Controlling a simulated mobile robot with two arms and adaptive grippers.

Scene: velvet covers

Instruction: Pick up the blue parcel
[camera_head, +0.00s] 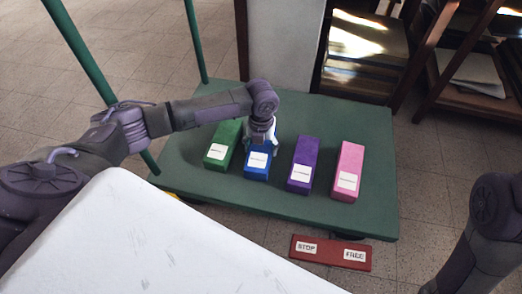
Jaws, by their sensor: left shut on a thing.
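The blue parcel (257,172) lies on the green platform (375,213), between a green parcel and a purple parcel. A white label is on its near end. My left gripper (261,146) points down over the blue parcel and is shut on it. The gripper hides the parcel's far part. The parcel seems to be at the platform's surface; I cannot tell whether it is lifted. My right arm shows at the lower right, but its gripper is out of view.
The green parcel (222,143) is close on the left, the purple parcel (303,165) close on the right, and a pink parcel (348,171) farther right. Green posts (92,65) rise at the platform's left. A red STOP/FREE pedal (330,253) is in front. Wooden shelves (365,50) stand behind.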

